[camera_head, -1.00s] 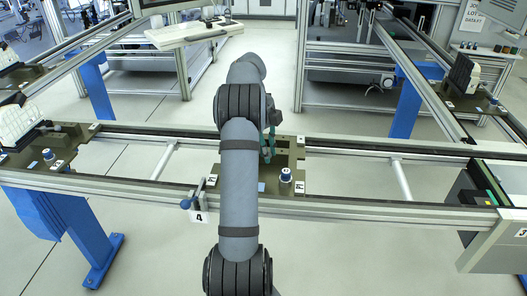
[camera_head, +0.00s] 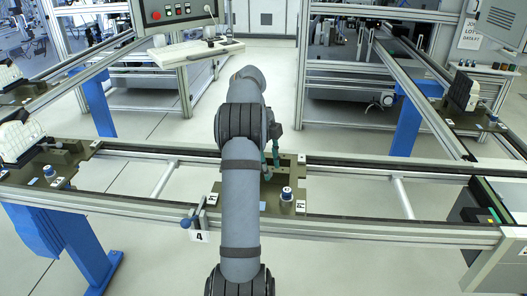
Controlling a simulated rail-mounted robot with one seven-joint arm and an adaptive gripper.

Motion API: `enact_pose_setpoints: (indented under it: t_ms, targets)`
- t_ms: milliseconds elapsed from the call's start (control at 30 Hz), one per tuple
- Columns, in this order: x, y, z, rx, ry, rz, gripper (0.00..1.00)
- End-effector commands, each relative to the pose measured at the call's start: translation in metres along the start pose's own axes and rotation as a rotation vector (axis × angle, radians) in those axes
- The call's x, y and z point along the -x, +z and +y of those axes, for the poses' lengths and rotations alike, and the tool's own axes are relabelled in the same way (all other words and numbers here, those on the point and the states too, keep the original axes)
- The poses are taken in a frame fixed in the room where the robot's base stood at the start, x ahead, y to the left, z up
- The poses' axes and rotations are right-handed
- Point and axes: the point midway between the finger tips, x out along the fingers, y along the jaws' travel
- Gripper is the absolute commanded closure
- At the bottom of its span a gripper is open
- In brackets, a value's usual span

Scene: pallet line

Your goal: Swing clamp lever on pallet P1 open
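Pallet P1 (camera_head: 296,191) is a dark olive plate on the conveyor in the middle of the view, with P1 labels at its front corners. A blue-and-white knob (camera_head: 287,194) stands near its front right. My grey arm covers the pallet's left and middle part. Teal parts (camera_head: 273,151) show just right of the arm over the pallet; I cannot tell whether they belong to my gripper or the pallet. The clamp lever cannot be made out. My gripper is hidden behind the arm or too small to tell.
The conveyor's front rail (camera_head: 400,228) runs across the view, with a blue-handled stop (camera_head: 187,222) and a sign marked 4 (camera_head: 199,237). Other pallets stand at far left (camera_head: 68,160) and right (camera_head: 470,118). A control panel (camera_head: 178,12) hangs at the back.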

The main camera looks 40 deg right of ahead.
Motion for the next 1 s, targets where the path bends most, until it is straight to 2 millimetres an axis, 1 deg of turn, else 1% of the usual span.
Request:
enact_pose_setpoints:
  t_ms: [33, 200, 300, 400, 533, 633, 933, 1000]
  targets:
    - [0.011, 0.002, 0.0, 0.0, -0.002, -0.006, 0.61]
    - [0.05, 0.002, -0.002, -0.001, -0.003, -0.007, 0.61]
    - [0.069, 0.001, -0.001, -0.001, -0.002, -0.005, 0.61]
    - [0.083, 0.001, -0.001, 0.001, -0.002, -0.004, 0.61]
    - [0.095, 0.001, -0.001, 0.0, -0.003, -0.002, 0.61]
    - [0.099, 0.0, -0.001, -0.001, -0.001, -0.002, 0.61]
    - [0.101, 0.0, 0.0, -0.001, 0.0, -0.001, 0.61]
    - [0.1, 0.0, 0.0, 0.002, 0.002, 0.0, 0.65]
